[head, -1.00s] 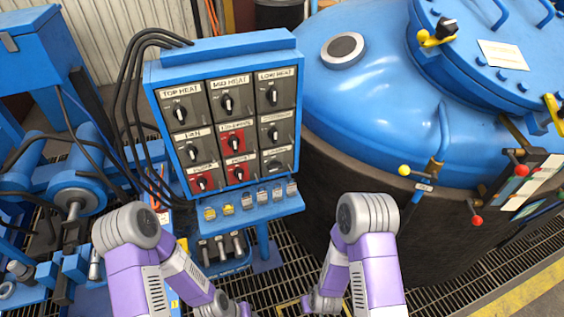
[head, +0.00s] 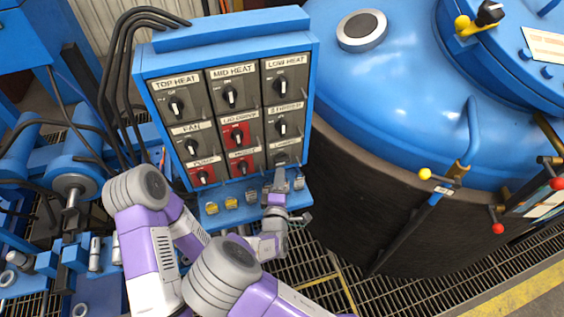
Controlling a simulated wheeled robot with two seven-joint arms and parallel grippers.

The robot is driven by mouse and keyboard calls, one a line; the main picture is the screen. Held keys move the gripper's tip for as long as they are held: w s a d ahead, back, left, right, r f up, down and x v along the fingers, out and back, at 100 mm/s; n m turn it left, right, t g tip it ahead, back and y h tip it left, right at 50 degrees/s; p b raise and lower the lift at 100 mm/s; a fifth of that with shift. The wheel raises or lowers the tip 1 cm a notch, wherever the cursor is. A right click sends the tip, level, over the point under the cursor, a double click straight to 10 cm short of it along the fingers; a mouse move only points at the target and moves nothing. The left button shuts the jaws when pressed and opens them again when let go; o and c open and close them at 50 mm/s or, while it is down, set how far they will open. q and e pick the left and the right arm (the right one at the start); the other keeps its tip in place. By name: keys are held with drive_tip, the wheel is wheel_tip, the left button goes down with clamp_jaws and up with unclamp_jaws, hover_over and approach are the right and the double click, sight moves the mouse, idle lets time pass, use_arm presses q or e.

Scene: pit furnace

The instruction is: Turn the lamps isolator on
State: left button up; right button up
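The blue switch panel (head: 228,28) carries rows of dark and red rotary isolators with black knobs and white labels. The lower-right isolator (head: 282,157) is dark; its label is too small to read surely, and its knob is largely covered by my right gripper, so I cannot tell its position. My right gripper (head: 280,178) points up at that isolator from below, close to its face. Whether it touches, and whether its fingers are open, cannot be told. My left arm comes in at the lower left; its gripper is hidden or out of frame.
A shelf with several small padlock-like items (head: 231,203) juts out under the panel. Black cables (head: 115,75) run down its left side. The large blue and black furnace (head: 400,110) stands close on the right. Grating floor (head: 335,285) shows below.

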sight(282, 163)
drive_tip(key=w, duration=0.6)
drive_tip(key=shift+d+f+b, duration=0.1)
drive_tip(key=shift+d+b, duration=0.2)
drive_tip(key=shift+b, duration=0.1)
drive_tip(key=shift+c, duration=0.2)
clamp_jaws()
